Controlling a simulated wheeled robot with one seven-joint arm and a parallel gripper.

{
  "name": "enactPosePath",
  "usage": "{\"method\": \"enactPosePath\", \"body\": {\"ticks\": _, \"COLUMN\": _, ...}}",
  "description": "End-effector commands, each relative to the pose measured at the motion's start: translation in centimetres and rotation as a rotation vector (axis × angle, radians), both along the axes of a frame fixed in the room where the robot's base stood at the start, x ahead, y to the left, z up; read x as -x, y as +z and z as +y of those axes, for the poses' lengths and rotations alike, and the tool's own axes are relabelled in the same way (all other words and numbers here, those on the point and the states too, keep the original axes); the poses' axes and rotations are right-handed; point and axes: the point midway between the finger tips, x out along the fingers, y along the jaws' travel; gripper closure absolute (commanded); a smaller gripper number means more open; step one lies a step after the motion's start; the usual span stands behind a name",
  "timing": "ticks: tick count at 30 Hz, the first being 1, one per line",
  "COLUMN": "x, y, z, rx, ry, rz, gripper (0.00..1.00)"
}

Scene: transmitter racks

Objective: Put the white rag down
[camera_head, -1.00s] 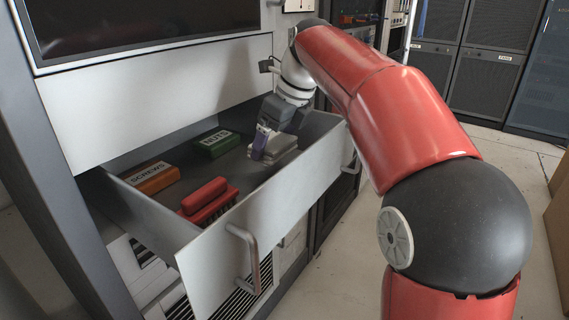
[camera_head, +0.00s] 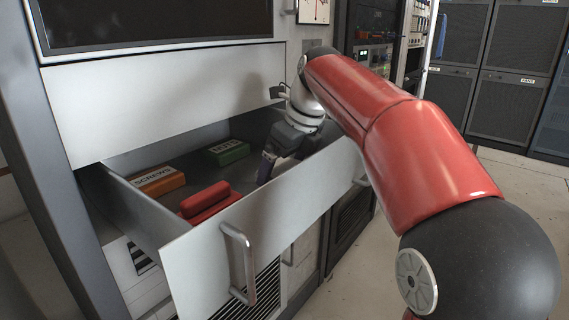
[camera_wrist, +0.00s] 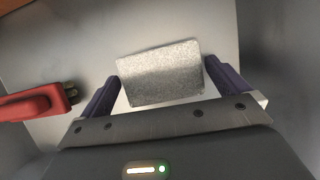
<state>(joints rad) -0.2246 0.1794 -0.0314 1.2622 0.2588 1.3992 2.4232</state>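The white rag (camera_wrist: 160,73) is a pale, speckled, folded block in the wrist view. It lies over the light drawer floor, between the two dark purple fingers of my gripper (camera_wrist: 160,72). The fingers are spread wide toward the ends of the hand, with a narrow gap seeming to show on each side of the rag. In the head view my gripper (camera_head: 268,168) reaches down into the open drawer (camera_head: 265,215), near its right end. The drawer's front wall hides the rag and the fingertips there.
An orange SCREWS box (camera_head: 156,181) and a green NUTS box (camera_head: 228,152) lie farther back. The drawer walls stand close around my gripper.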

Motion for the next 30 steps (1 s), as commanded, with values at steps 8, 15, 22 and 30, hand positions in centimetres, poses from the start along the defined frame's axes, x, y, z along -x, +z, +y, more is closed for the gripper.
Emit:
{"method": "enactPosePath", "body": {"ticks": 8, "x": 0.2, "y": 1.3, "z": -0.3, "rx": -0.001, "ry": 0.0, "rz": -0.002, "gripper": 0.0}}
{"method": "enactPosePath", "body": {"ticks": 15, "x": 1.3, "y": 6.0, "z": -1.8, "rx": -0.001, "ry": -0.001, "rz": -0.004, "gripper": 0.0}}
{"method": "enactPosePath", "body": {"ticks": 22, "x": 2.3, "y": 9.9, "z": -3.1, "rx": 0.0, "ry": -0.002, "rz": -0.002, "gripper": 0.0}}
{"method": "enactPosePath", "body": {"ticks": 30, "x": 2.9, "y": 11.3, "z": -3.6, "rx": 0.0, "ry": 0.0, "rz": 0.0, "gripper": 0.0}}
